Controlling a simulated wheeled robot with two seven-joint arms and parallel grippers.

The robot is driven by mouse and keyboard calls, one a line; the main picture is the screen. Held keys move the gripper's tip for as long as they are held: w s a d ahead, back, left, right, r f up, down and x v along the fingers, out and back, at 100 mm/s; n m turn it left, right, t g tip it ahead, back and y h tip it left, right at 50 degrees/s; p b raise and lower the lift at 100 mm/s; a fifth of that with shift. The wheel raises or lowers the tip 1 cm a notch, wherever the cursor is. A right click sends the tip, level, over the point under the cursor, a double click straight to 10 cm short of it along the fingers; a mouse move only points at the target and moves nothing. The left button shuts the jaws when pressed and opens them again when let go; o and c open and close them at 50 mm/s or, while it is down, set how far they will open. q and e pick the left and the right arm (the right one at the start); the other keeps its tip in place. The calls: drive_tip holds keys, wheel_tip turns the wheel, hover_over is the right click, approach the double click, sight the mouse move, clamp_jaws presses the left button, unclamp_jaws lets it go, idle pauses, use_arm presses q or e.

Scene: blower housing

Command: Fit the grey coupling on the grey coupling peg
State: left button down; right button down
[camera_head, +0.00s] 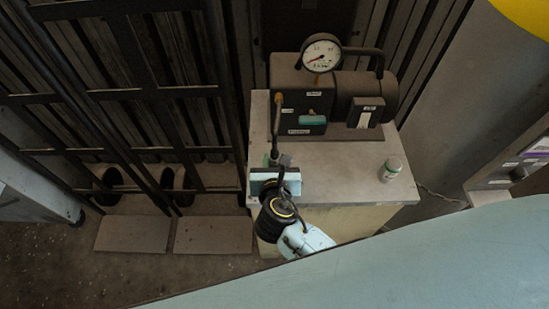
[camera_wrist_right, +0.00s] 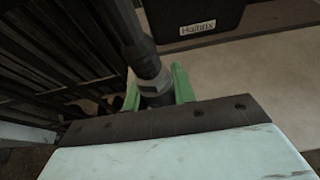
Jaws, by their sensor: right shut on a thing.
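My right gripper (camera_head: 277,165) is over the left front part of the bench top, near its edge. In the right wrist view the green fingers of this gripper (camera_wrist_right: 156,88) are closed on either side of the grey coupling (camera_wrist_right: 152,78). The coupling sits at the end of a dark hose (camera_wrist_right: 128,30) and looks tilted in this view. In the head view the hose rises from the gripper to the machine, and the gripper body largely hides the coupling. My left gripper is not in view.
A dark pump with a round gauge (camera_head: 320,54) stands at the back of the bench top (camera_head: 345,170). The middle of the bench top is clear. Dark metal bars (camera_head: 150,92) stand to the left.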

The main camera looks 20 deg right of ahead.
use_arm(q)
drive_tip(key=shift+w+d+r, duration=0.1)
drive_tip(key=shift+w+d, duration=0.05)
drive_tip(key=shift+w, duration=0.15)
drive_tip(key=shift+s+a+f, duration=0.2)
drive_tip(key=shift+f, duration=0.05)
use_arm(e)
drive_tip(key=shift+f, duration=0.55)
use_arm(q)
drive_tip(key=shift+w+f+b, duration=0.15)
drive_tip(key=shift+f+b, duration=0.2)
drive_tip(key=shift+b, duration=0.2)
use_arm(e)
drive_tip(key=shift+f, duration=0.9)
drive_tip(key=c, duration=1.1)
unclamp_jaws()
drive_tip(key=p+v, duration=0.1)
drive_tip(key=v, duration=0.5)
drive_tip(key=shift+s+a+r+p, duration=0.1)
drive_tip(key=shift+s+p, duration=0.25)
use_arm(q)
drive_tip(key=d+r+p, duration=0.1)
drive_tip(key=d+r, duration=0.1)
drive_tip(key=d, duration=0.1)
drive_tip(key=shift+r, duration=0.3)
use_arm(e)
drive_tip(key=v, duration=0.6)
drive_tip(key=shift+s+a, duration=0.1)
drive_tip(key=shift+s, duration=0.25)
